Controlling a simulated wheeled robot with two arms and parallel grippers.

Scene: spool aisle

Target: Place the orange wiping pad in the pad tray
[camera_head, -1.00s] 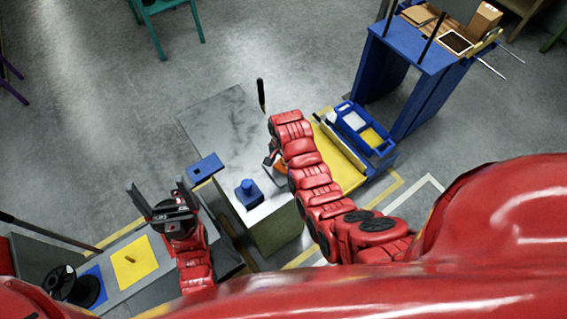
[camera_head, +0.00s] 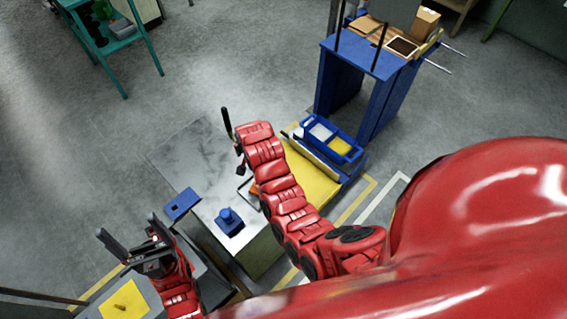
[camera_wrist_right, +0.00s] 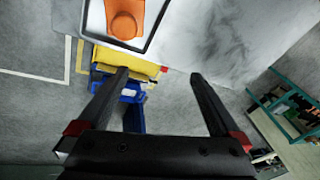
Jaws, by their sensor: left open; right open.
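The orange wiping pad (camera_wrist_right: 124,18) has a raised round part. It lies inside a white, dark-rimmed tray (camera_wrist_right: 158,25) at the top of the right wrist view, apparently the pad tray. In the head view, my right arm covers most of this spot on the grey table; only a bit of orange (camera_head: 254,189) shows. My right gripper (camera_wrist_right: 160,73) is open and empty, its fingertips short of the tray in the wrist view. My left gripper (camera_head: 127,225) is open and empty, left of the table's near end.
A blue bin (camera_head: 331,146) with white and yellow contents stands right of my right arm. A blue stand (camera_head: 365,65) is behind it.

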